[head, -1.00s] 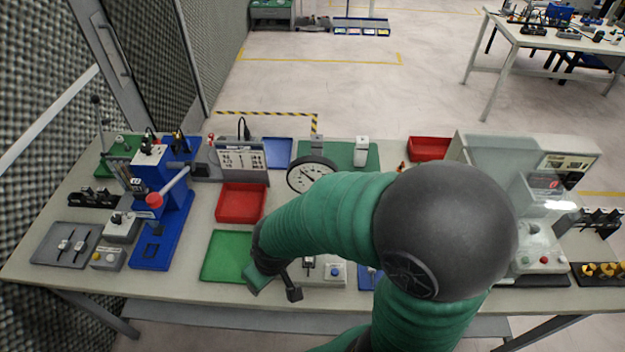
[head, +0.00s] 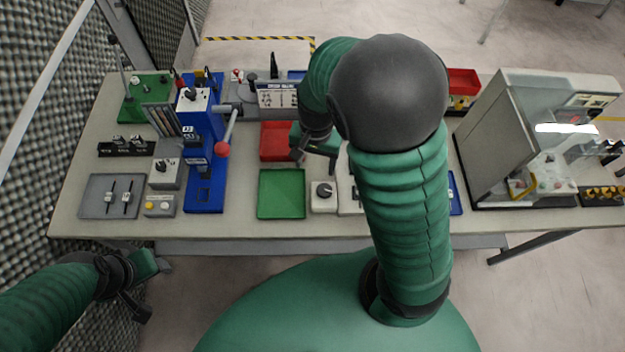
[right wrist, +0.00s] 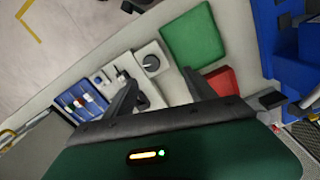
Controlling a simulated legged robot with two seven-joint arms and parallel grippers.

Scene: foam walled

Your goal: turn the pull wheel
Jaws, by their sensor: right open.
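No part clearly reads as a pull wheel. A blue press (head: 203,130) stands on the left half of the bench, with a red-ended lever (head: 223,148) on its right side. My right gripper (head: 316,158) is open and empty above the bench by the red tray, to the right of the lever and apart from it. In the right wrist view its two spread fingers (right wrist: 160,92) show, with bench surface between them. My left gripper (head: 143,288) is low at the lower left, in front of the bench edge; its opening is unclear. My right arm hides part of the bench.
A red tray (head: 276,142) and a green tray (head: 282,194) lie right of the press. A grey box with a black knob (head: 323,196) is beside the green tray. A clear-fronted cabinet (head: 500,140) stands right.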

